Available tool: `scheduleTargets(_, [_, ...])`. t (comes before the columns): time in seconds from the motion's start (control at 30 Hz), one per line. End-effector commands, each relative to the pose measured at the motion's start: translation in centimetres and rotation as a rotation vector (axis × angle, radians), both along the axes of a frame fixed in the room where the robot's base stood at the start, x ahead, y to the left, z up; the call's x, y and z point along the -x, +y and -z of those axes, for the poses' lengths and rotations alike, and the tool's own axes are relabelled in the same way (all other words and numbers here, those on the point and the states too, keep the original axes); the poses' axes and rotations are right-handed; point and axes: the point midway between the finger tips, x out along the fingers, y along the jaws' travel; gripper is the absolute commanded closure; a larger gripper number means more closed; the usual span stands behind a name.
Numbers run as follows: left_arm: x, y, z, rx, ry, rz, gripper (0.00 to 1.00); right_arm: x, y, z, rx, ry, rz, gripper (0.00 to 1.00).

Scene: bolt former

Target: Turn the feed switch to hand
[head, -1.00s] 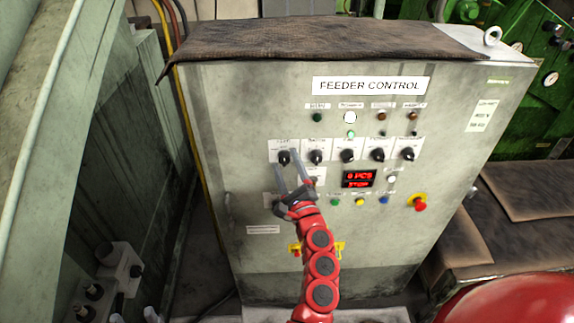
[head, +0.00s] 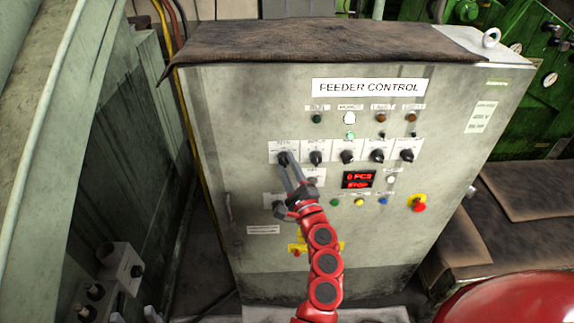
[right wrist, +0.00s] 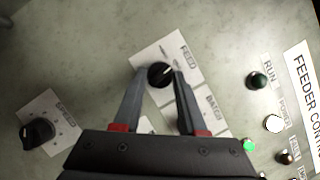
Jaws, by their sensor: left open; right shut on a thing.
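The feed switch is a black knob (head: 283,158) on a white plate, first at the left in the panel's upper knob row. In the right wrist view the knob (right wrist: 159,75) carries a light pointer line, tilted up and right, beside the word FEED. My right gripper (head: 289,164) reaches up to it and is shut on the knob, one finger on each side. The small print on the plate is too blurred to read. My left gripper (head: 133,317) shows only its spread fingertips at the bottom left edge, away from the panel.
The feeder control cabinet (head: 240,110) has more knobs to the right, a red display (head: 359,180), coloured buttons and a red emergency stop (head: 419,205). The batch knob (head: 316,158) sits close on the right. A speed knob (right wrist: 38,132) shows in the right wrist view.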

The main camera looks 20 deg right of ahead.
Motion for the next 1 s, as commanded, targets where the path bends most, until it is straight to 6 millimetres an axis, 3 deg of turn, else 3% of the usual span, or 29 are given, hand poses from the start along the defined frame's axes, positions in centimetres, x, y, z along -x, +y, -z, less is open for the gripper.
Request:
scheduleTargets(0.5, [0.0, 0.0, -2.0, 0.000, 0.000, 0.000, 0.50, 0.0, -0.1, -0.7, 0.408, 0.115, 0.001, 1.00])
scheduleTargets(1.0, [0.0, 0.0, -2.7, 0.000, 0.000, 0.000, 0.50, 0.0, 0.0, -0.5, 0.596, 0.172, -0.005, 1.00])
